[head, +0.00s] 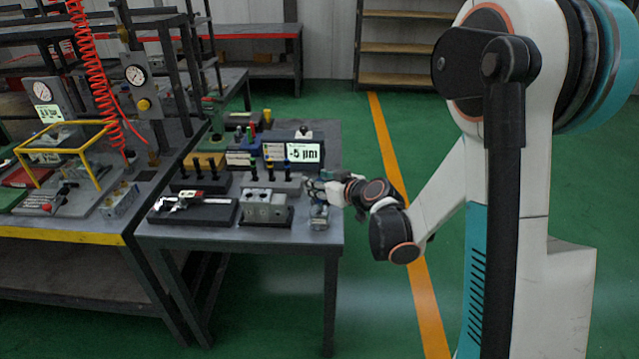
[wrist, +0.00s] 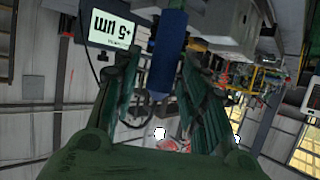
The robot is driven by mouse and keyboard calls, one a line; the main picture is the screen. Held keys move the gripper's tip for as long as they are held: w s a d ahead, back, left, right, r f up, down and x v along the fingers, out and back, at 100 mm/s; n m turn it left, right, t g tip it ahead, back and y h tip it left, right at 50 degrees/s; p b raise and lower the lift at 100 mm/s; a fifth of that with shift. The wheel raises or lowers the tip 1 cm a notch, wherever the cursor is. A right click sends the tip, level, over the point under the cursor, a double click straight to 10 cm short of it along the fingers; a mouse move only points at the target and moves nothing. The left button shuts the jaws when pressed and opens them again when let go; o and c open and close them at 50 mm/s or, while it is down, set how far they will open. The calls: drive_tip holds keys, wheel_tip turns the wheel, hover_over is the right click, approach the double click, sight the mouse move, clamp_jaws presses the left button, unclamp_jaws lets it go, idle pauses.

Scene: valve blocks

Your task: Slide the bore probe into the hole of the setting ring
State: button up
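The bore probe appears to be the blue cylinder (wrist: 166,52) in the wrist view, lying between my two fingertips with a narrower end toward the bottom of the picture. My gripper (wrist: 163,62) appears shut on it. The probe's far end is hidden. I cannot tell the setting ring for sure, nor whether the probe touches anything.
A grey valve block (head: 265,208) stands left of my gripper. A caliper (head: 192,201) lies on a dark tray further left. Free floor lies right of the table.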

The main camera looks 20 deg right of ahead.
drive_tip(key=p+v, duration=0.3)
drive_tip(key=v, duration=0.9)
drive_tip(key=shift+r, duration=0.15)
